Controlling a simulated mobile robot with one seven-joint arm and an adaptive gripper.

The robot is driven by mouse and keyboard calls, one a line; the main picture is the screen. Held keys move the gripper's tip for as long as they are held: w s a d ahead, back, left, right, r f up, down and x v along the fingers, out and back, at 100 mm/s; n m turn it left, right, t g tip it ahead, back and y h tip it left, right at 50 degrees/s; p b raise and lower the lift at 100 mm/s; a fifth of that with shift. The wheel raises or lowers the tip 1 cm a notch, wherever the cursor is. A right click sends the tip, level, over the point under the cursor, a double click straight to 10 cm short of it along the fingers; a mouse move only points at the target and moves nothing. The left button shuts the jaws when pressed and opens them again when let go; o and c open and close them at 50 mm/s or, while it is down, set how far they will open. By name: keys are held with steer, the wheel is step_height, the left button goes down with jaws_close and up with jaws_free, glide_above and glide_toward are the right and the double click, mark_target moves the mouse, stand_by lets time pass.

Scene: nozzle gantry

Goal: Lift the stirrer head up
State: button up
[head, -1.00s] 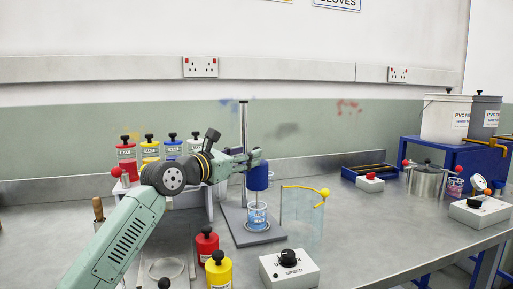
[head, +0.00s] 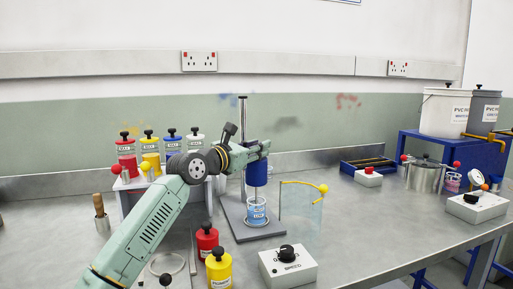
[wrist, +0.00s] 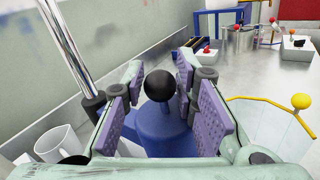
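The blue stirrer head (head: 257,173) hangs on an upright metal pole (head: 243,135), above a clear beaker (head: 257,212) on the stand's grey base. In the wrist view, its blue body (wrist: 160,135) and the round black knob (wrist: 159,86) on top lie between my finger pads. My gripper (head: 262,149) is at the top of the stirrer head. In the wrist view, my gripper (wrist: 161,95) is open, with narrow gaps between the purple pads and the knob. The pole also shows at the left of the wrist view (wrist: 70,45).
A clear curved guard with a yellow rim (head: 303,185) stands right of the beaker. A speed control box (head: 288,266) and red (head: 207,242) and yellow (head: 219,268) bottles stand in front. Several capped bottles stand behind my arm.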

jaws_close()
stand_by(0.3)
step_height(320, 180, up, 10)
steer(key=p, duration=0.4)
steer(key=shift+f, duration=0.15)
steer(key=shift+o, duration=0.9)
jaws_free()
steer(key=shift+o, duration=1.3)
steer(key=shift+f, duration=0.1)
steer(key=shift+a, duration=0.1)
